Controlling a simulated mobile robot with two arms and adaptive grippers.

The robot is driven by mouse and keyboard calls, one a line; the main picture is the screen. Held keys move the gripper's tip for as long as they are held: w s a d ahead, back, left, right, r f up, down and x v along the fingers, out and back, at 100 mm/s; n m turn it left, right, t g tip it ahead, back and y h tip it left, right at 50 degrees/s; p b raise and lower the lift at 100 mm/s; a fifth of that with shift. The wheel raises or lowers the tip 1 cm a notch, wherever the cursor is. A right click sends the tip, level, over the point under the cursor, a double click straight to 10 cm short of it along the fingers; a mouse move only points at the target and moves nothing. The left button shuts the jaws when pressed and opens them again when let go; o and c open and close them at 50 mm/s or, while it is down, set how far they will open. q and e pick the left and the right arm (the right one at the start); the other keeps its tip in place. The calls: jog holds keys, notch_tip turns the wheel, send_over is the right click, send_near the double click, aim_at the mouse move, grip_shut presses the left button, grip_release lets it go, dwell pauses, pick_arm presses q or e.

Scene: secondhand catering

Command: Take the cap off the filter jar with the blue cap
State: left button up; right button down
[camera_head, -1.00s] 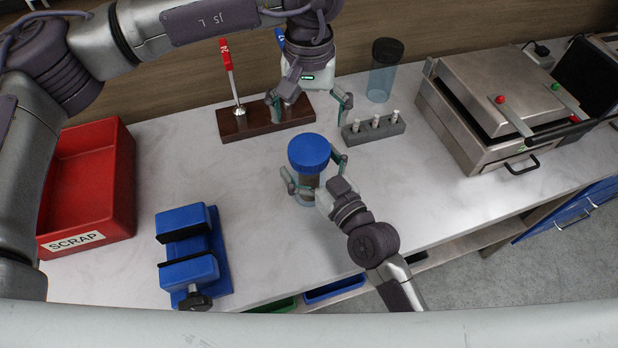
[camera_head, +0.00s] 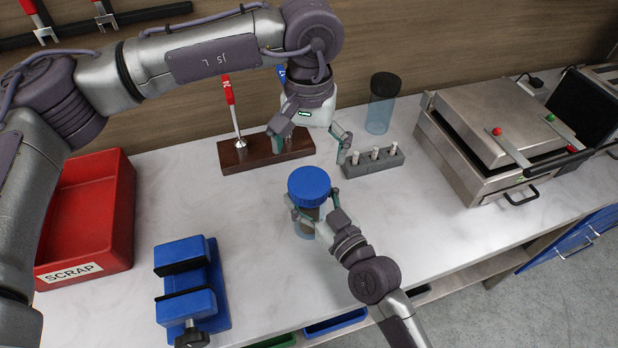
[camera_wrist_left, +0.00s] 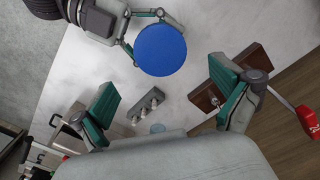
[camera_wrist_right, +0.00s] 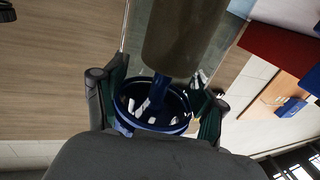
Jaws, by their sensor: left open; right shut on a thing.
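The filter jar (camera_head: 304,229), clear with a brownish filter inside, stands upright on the counter with its blue cap (camera_head: 309,184) on top. My right gripper (camera_head: 316,212) is shut around the jar just below the cap. In the right wrist view the brown filter (camera_wrist_right: 183,38) and a blue ring (camera_wrist_right: 180,120) show between its fingers. My left gripper (camera_head: 308,153) is open and empty, pointing down behind and above the jar. In the left wrist view the round cap (camera_wrist_left: 160,50) lies beyond the open fingers, apart from them.
A grey rack of small white pieces (camera_head: 372,162) and a dark-lidded clear jar (camera_head: 382,105) stand behind. A wooden block with a red-handled tool (camera_head: 265,150) is behind left. A blue vise (camera_head: 190,285) and red SCRAP bin (camera_head: 90,215) are left. A press (camera_head: 490,145) is right.

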aim_at(309, 181)
pick_arm(q)
jog(key=m, duration=0.6)
jog(key=shift+m, duration=0.4)
jog(key=shift+f, duration=0.2)
notch_tip(309, 181, down, 8)
jog(key=shift+r, duration=0.15)
jog(key=shift+m, duration=0.3)
